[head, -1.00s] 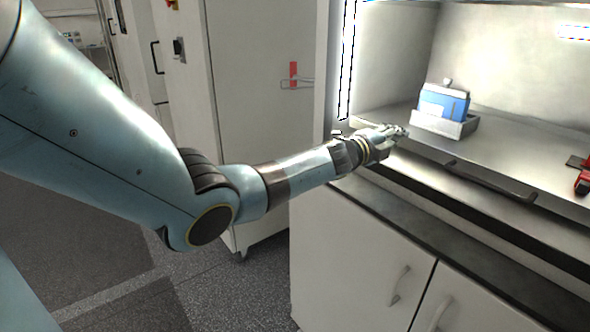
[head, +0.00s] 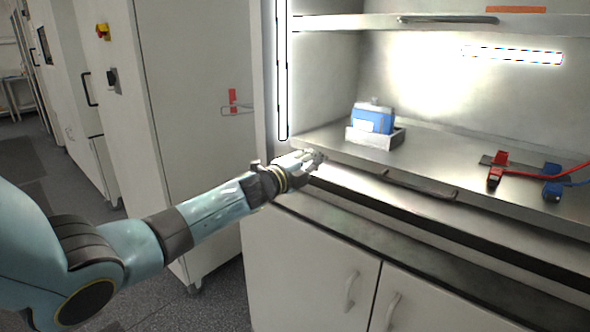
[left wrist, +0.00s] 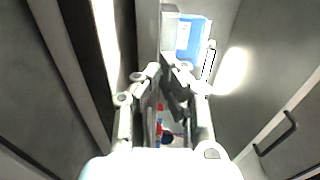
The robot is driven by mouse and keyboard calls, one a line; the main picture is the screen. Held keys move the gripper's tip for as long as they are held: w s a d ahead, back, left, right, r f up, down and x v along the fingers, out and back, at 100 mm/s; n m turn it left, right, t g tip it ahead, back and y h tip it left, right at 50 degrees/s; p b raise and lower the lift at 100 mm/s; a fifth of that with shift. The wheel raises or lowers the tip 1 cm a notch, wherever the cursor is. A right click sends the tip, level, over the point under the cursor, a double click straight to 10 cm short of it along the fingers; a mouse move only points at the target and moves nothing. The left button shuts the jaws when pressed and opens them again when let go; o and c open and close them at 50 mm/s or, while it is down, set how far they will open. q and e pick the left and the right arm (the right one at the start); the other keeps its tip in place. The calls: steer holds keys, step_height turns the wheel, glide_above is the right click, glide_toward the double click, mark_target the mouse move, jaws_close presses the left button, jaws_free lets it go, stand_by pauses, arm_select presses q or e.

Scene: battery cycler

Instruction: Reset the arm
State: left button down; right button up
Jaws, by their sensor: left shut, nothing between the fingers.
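My left gripper (head: 316,158) is shut and empty at the front left edge of the metal work surface (head: 345,160). Its arm reaches in from the lower left. In the left wrist view the fingers (left wrist: 170,75) are close together with nothing between them. A blue battery pack (head: 373,118) stands in a grey holder (head: 372,138) behind and to the right of the gripper, apart from it. The pack also shows in the left wrist view (left wrist: 193,38). My right gripper is not in view.
A red clamp (head: 496,170) and a blue clamp (head: 552,182) with cables lie at the right of the work surface. A raised sash (head: 440,22) hangs above. A white cabinet (head: 200,130) stands left of the bench. The middle of the work surface is clear.

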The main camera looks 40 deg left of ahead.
arm_select(q)
steer(key=shift+s+b, duration=0.55)
steer(key=shift+s, duration=2.55)
steer(key=s+d+f+n+g+y+b, duration=0.1)
steer(key=s+f+n+g+b, duration=0.15)
steer(key=s+f, duration=0.8)
steer(key=s+d+f+n+g+b, duration=0.1)
steer(key=s+f+n+g+b, duration=0.2)
steer(key=f, duration=1.4)
steer(key=s+d+f+n+g+y+b, duration=0.1)
steer(key=s+f+n+g+b, duration=0.15)
steer(key=s+f, duration=0.85)
steer(key=s+d+f+n+g+b, duration=0.1)
steer(key=s+d+f+n+g, duration=0.1)
steer(key=s+f, duration=0.6)
steer(key=s+d+f+n+g+b, duration=0.1)
steer(key=s+d+f+n+g, duration=0.2)
steer(key=s+f, duration=0.5)
steer(key=s+d+f+n+g+b, duration=0.2)
steer(key=s+f, duration=0.6)
steer(key=s, duration=0.8)
steer(key=d+n+g, duration=0.1)
steer(key=n+g, duration=0.1)
steer(key=n, duration=0.1)
steer(key=shift+s+h, duration=0.3)
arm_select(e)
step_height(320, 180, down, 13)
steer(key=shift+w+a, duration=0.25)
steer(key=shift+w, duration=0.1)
